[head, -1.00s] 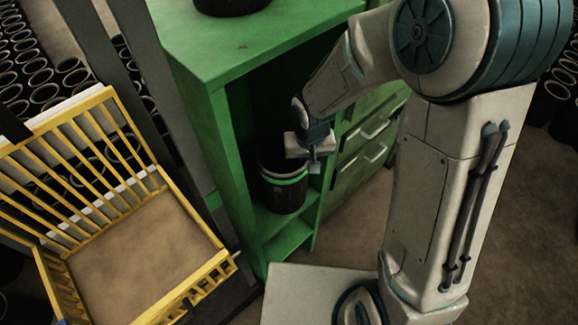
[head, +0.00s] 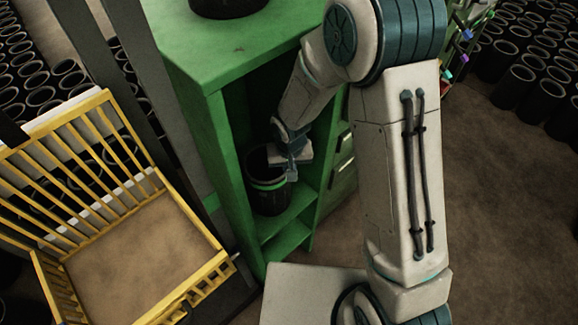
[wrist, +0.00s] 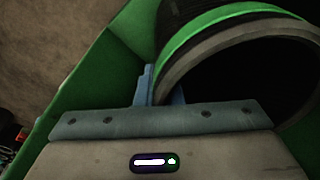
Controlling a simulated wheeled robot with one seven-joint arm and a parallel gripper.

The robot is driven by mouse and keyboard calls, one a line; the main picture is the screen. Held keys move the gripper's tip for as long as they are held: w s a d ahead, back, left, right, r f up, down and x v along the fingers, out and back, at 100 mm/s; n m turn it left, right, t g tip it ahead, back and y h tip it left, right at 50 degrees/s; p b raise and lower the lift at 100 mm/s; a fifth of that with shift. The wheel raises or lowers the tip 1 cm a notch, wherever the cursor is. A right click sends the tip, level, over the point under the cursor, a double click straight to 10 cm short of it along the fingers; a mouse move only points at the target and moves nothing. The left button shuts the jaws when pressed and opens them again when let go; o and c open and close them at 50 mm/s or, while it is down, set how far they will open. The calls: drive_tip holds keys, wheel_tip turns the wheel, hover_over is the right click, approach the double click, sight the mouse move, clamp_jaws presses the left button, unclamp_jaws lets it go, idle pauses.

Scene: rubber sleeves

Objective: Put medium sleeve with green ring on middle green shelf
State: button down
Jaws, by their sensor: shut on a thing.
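The black sleeve with a green ring (head: 268,196) is inside the open bay of the green cabinet (head: 205,62), upright at its middle shelf (head: 292,215). My gripper (head: 290,168) is shut on the sleeve's upper rim at its right side. In the wrist view the sleeve's green band (wrist: 225,22) and open mouth lie just ahead of my gripper (wrist: 150,90), with one blue finger outside the wall. I cannot tell whether the sleeve's base touches the shelf.
A large black sleeve (head: 228,4) stands on the cabinet top. A yellow barred crate (head: 215,262) is at left. Cabinet walls stand close around my gripper. Many black sleeves (head: 515,88) stand on the floor at right.

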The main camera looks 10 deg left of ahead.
drive_tip(key=shift+f, duration=0.1)
drive_tip(key=c, duration=1.6)
unclamp_jaws()
drive_tip(key=shift+o, duration=0.2)
drive_tip(key=shift+s+d+r, duration=0.1)
drive_tip(key=shift+s+r, duration=0.05)
drive_tip(key=shift+r, duration=1.15)
drive_tip(key=shift+s+a+r, duration=0.1)
drive_tip(key=shift+s+r, duration=0.1)
drive_tip(key=shift+r, duration=1.05)
drive_tip(key=shift+s+d+r, duration=0.1)
drive_tip(key=shift+s+r, duration=0.05)
drive_tip(key=shift+r, duration=1.15)
